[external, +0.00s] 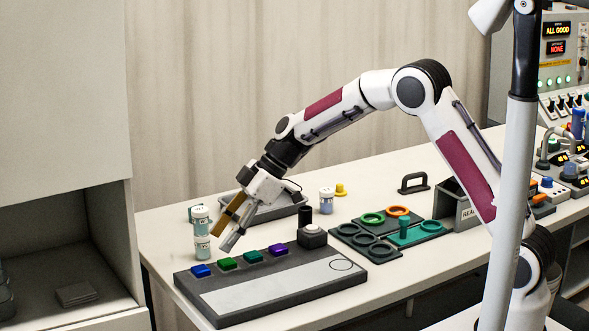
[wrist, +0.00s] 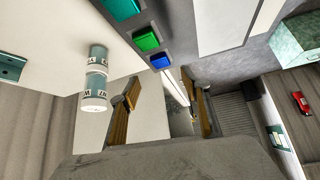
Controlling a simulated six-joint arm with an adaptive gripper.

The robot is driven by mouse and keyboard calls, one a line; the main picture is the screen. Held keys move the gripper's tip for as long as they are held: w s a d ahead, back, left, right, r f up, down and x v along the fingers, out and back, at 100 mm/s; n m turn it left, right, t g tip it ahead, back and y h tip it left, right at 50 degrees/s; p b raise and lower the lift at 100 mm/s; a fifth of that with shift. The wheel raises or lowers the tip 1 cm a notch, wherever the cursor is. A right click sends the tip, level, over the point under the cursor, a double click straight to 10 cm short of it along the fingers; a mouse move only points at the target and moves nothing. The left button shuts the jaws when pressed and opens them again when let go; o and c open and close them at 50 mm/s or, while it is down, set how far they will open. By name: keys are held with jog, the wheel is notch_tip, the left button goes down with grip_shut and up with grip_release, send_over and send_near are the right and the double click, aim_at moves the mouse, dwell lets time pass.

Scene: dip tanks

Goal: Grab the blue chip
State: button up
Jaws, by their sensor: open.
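The blue chip (external: 201,270) sits at the left end of a row of coloured chips on a dark grey slab (external: 215,316). In the wrist view the blue chip (wrist: 160,61) shows just beyond my fingertips, roughly between their lines. My gripper (external: 223,241) is open, tilted down, and above the slab's back left part, apart from the chip. In the wrist view my gripper (wrist: 161,84) shows two brown fingers spread apart with nothing held between them.
Green (external: 227,263), teal (external: 252,256) and purple (external: 277,249) chips follow to the right. Two stacked jars (external: 201,221) stand close to my gripper's left. A grey tray (external: 284,212) lies behind. A black-topped block (external: 312,238) stands at the slab's back right.

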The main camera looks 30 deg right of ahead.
aim_at(201, 268)
jog(key=shift+x, duration=1.35)
jog(key=shift+x, duration=2.55)
jog(key=c, duration=1.3)
